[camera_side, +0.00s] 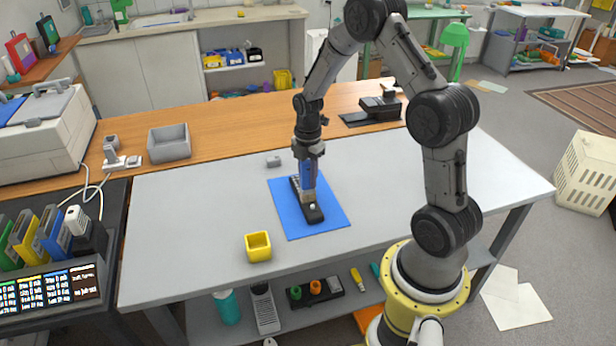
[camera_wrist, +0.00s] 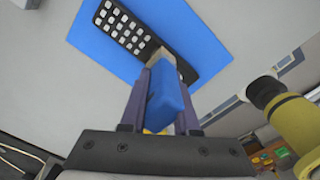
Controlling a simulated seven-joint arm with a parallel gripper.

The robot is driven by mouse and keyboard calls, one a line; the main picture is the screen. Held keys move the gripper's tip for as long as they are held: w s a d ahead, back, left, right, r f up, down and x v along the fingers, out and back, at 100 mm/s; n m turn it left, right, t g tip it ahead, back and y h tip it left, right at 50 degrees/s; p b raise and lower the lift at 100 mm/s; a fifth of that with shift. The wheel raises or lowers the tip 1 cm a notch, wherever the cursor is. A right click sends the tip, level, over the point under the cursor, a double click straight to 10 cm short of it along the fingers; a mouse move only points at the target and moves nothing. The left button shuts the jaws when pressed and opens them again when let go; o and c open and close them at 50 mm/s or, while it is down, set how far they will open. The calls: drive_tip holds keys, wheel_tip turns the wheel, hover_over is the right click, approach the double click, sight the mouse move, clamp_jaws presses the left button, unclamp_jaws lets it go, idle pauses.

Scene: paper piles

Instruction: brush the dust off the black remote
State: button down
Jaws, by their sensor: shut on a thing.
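The black remote (camera_side: 315,214) lies on a blue mat (camera_side: 333,218) on the grey table. Its rows of pale keys show in the wrist view (camera_wrist: 128,28). My gripper (camera_side: 308,160) points down over the remote and is shut on the blue handle of a brush (camera_side: 309,178). In the wrist view the handle (camera_wrist: 170,100) sits between my two fingers. The pale bristles (camera_side: 308,197) point down at the remote's face, near its middle; they appear to touch it. The brush hides part of the remote. I cannot make out the dust clearly.
A yellow cup (camera_side: 258,248) stands on the table left of the mat. A small grey object (camera_side: 273,161) lies behind the mat. A grey bin (camera_side: 169,151) and a black device (camera_side: 380,107) stand farther back. The table's right side is clear.

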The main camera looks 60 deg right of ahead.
sight(308, 161)
drive_tip(key=shift+f, duration=0.1)
drive_tip(key=shift+w+d, duration=0.4)
drive_tip(key=shift+s+a+r, duration=0.2)
drive_tip(key=shift+s+a, duration=0.65)
drive_tip(key=shift+w+d, duration=0.85)
drive_tip(key=shift+s+a+f, duration=0.1)
drive_tip(key=shift+s+a, duration=0.7)
drive_tip(key=shift+w+d, duration=0.8)
drive_tip(key=shift+s+a, duration=0.4)
drive_tip(key=shift+r, duration=3.6)
